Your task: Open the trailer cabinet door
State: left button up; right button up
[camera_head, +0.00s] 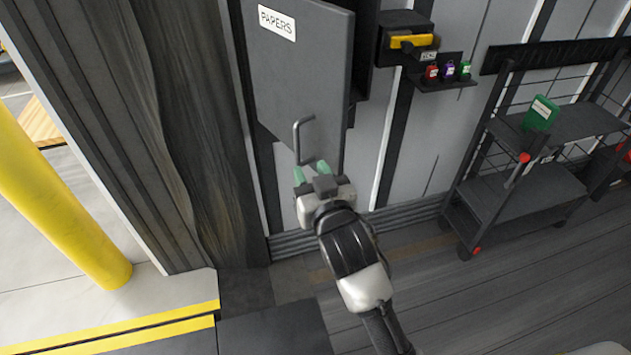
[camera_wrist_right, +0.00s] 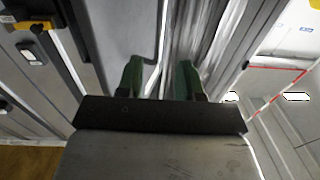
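The grey cabinet door (camera_head: 300,75) carries a white "PAPERS" label (camera_head: 277,22) and shows at the upper middle of the head view. In the right wrist view the two green fingers (camera_wrist_right: 160,80) are also apart, and the thin handle bar (camera_wrist_right: 161,45) shows ahead of the gap. I cannot tell whether they touch it. My left gripper is not in view.
A dark box with a yellow handle (camera_head: 411,41) and a small shelf of coloured bottles (camera_head: 448,84) hang right of the cabinet. A dark cart (camera_head: 525,195) stands further right. A ribbed dark curtain (camera_head: 170,120) and a yellow post (camera_head: 60,200) are at left. The floor below is clear.

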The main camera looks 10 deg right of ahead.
jog(key=shift+s+d, duration=0.1)
jog(key=shift+s, duration=0.6)
